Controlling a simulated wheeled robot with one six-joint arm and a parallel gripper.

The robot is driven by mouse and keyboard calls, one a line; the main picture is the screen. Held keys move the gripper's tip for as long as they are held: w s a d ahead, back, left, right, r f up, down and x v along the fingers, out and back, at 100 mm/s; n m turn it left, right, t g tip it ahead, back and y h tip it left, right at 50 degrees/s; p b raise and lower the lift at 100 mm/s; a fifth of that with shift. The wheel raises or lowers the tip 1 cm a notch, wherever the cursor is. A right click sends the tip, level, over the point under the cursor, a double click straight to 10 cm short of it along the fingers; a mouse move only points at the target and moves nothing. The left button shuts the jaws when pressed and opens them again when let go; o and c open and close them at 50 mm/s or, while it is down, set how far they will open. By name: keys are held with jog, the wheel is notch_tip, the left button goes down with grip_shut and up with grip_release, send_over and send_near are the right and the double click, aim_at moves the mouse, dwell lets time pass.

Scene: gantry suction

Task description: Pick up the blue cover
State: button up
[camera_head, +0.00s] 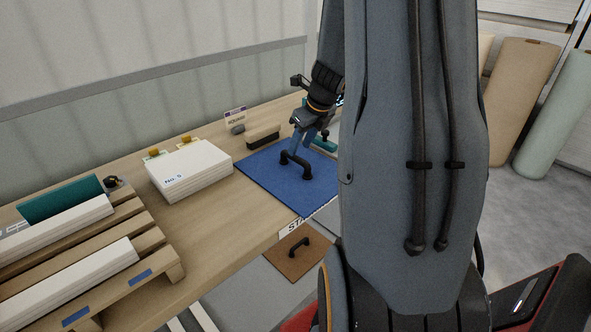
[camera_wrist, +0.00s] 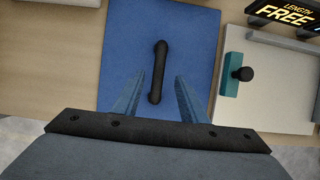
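The blue cover (camera_head: 262,172) is a flat blue panel lying on the wooden table, with a black bar handle (camera_head: 295,163) standing on it. In the wrist view the blue cover (camera_wrist: 120,50) fills the middle, and its handle (camera_wrist: 158,70) runs lengthwise between my two fingers. My gripper (camera_head: 302,150) is over the cover at the handle, pointing down. In the wrist view my gripper (camera_wrist: 160,80) is open, with a finger on either side of the handle and a visible gap to each. My arm hides the cover's right part in the head view.
A white stack (camera_head: 190,172) marked "No." sits left of the cover. A wooden pallet (camera_head: 160,240) with white and teal pieces is at the lower left. A brush (camera_head: 263,136) stands behind the cover. A teal block with a black knob (camera_wrist: 231,75) lies to its right. A brown handled panel (camera_head: 290,255) lies below the table edge.

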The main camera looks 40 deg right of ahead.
aim_at(295, 159)
jog(key=x, duration=0.7)
jog(key=shift+s+f+p, duration=0.2)
jog(key=shift+f+p, duration=0.1)
grip_shut()
